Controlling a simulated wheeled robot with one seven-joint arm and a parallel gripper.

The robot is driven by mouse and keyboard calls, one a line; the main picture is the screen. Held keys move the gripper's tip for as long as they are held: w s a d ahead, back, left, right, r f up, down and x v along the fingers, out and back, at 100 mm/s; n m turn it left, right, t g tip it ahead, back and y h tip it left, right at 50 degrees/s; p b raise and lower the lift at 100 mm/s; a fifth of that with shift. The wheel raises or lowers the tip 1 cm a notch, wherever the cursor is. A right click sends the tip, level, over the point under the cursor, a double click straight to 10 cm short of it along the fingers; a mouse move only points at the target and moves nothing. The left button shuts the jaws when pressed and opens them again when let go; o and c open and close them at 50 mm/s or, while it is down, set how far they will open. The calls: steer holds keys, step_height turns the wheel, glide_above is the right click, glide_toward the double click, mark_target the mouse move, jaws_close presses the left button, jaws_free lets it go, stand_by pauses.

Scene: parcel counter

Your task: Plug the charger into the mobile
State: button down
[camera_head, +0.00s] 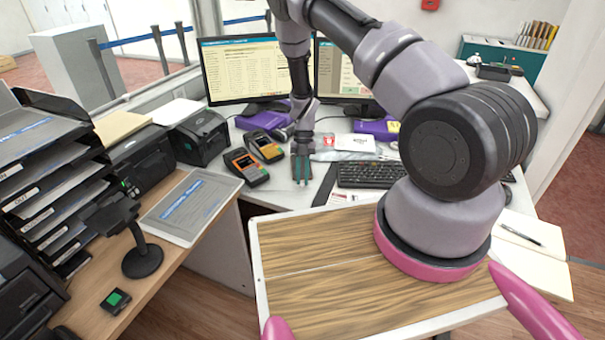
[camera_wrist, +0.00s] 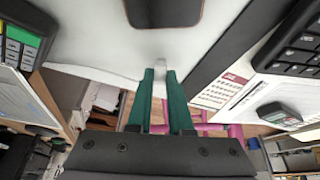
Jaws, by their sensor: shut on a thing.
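My gripper (camera_head: 302,182) is low over the white counter, between the card terminals and the keyboard. In the wrist view its green fingers (camera_wrist: 161,80) are shut on a small pale piece, which looks like the charger's plug end (camera_wrist: 161,70). A dark slab with rounded corners, which looks like the mobile (camera_wrist: 165,10), lies on the white surface at the top of the wrist view, cut off by the frame. The plug end points towards it, with a gap between them. I cannot make out the mobile's socket. In the head view I cannot make out the mobile or plug.
Two card terminals (camera_head: 246,166) stand left of my gripper. A black keyboard (camera_head: 370,175) lies to the right. Monitors (camera_head: 243,68) on purple stands are behind. A wood-topped tray (camera_head: 310,285) is in front. The counter (camera_head: 283,190) has little free room around the gripper.

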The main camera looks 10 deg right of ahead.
mark_target(303, 176)
steer(key=shift+f, duration=0.85)
steer(key=shift+w+d+f, duration=0.1)
steer(key=shift+w+d, duration=0.1)
steer(key=shift+w, duration=0.45)
steer(key=shift+d, duration=0.1)
steer(key=shift+w+d, duration=0.1)
steer(key=shift+w, duration=0.55)
stand_by(0.4)
steer(key=c, duration=0.8)
jaws_free()
steer(key=shift+o, duration=0.2)
steer(key=v, duration=1)
steer(key=shift+w+r, duration=0.2)
steer(key=shift+r, duration=0.15)
